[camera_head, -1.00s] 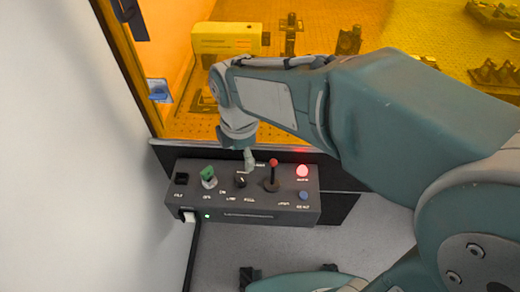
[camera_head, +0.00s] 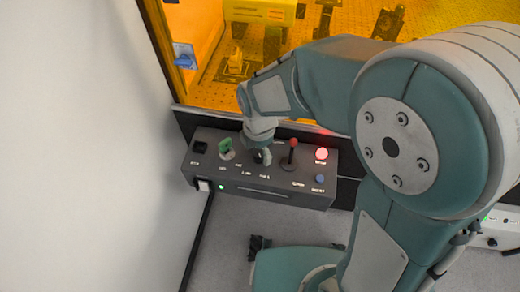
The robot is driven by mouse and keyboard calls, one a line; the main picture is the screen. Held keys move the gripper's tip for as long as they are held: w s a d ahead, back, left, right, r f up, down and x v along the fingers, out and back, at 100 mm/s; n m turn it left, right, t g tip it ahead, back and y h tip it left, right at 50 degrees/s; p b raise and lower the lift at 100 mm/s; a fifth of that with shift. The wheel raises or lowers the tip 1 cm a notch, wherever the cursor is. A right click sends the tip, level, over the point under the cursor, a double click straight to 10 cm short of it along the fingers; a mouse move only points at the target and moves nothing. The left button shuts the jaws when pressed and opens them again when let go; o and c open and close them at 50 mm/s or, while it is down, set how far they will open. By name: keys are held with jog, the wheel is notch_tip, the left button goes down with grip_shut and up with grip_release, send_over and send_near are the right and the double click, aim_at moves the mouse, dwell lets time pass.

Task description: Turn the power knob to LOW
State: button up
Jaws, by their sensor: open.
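The dark power knob (camera_head: 257,158) is on the grey control box (camera_head: 262,190), between a green key-like switch (camera_head: 226,148) and a red-tipped lever (camera_head: 291,152). My gripper (camera_head: 264,157) points down at the knob from above and behind, and its fingers are open. The fingers cover part of the knob, so its pointer cannot be read. I cannot tell whether the fingers touch it. Small white labels lie in front of the knob, too blurred to read surely.
A lit red lamp (camera_head: 321,154) and a blue button (camera_head: 319,179) are at the box's right end. A black square switch (camera_head: 200,147) is at its left. Behind stands an orange transparent window (camera_head: 215,90). A white wall (camera_head: 80,150) is at the left.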

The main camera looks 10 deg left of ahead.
jog(key=shift+a+f, duration=0.15)
jog(key=shift+a, duration=0.1)
jog(key=shift+d, duration=0.1)
grip_shut()
jog(key=shift+m, duration=0.3)
jog(key=m, duration=0.9)
jog(key=shift+m, duration=2.2)
